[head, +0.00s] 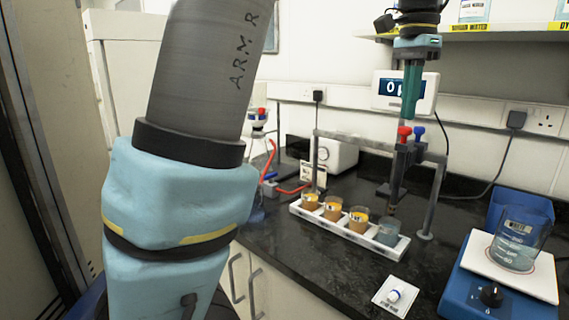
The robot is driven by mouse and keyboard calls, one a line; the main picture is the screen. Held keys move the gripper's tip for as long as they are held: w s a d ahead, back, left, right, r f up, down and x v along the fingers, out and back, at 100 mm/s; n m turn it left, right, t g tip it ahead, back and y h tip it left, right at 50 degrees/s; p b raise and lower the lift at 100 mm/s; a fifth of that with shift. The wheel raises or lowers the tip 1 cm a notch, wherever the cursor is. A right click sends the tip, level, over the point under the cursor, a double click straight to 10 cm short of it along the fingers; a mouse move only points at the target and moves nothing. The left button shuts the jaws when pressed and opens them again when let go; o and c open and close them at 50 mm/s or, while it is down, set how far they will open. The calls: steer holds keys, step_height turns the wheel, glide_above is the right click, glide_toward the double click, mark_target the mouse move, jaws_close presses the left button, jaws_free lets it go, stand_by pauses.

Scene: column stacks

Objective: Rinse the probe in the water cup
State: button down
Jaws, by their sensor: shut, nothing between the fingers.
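My gripper (408,112) points down at the upper right, its teal fingers shut and empty, in front of the meter display. Its tips appear just above a red knob (404,131) beside a blue knob on a dark holder. A dark probe (394,195) hangs upright below that holder. Its tip appears near the rim of the grey-blue water cup (386,235), the right-most cup in a white rack (355,235). I cannot tell whether the tip is inside the cup. Several cups of orange-yellow liquid (333,208) stand to its left in the rack.
A grey stand frame (434,195) spans the rack. A blue hotplate (500,285) with a glass beaker (518,245) stands at the right. A small white pad with a knob (395,295) lies in front. My arm covers the left foreground. A shelf (500,32) hangs above.

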mark_target(404, 136)
steer(key=shift+f+b, duration=2)
steer(key=shift+f, duration=1.4)
step_height(404, 136, up, 7)
steer(key=p, duration=0.7)
steer(key=shift+r, duration=0.1)
steer(key=w+a+f+n, duration=0.3)
steer(key=a+f+n, duration=0.4)
steer(key=a+f, duration=0.85)
steer(key=s+a+f+n, duration=0.3)
steer(key=a+f, duration=0.1)
steer(key=a, duration=0.3)
steer(key=s+a+f+n+t, duration=0.1)
steer(key=s+a+f+n, duration=0.2)
steer(key=a, duration=0.4)
steer(key=shift+s+a+f+t, duration=0.3)
steer(key=shift+s+a+f, duration=0.05)
steer(key=shift+s+f, duration=0.2)
steer(key=c, duration=1.6)
jaws_free()
steer(key=shift+w, duration=0.1)
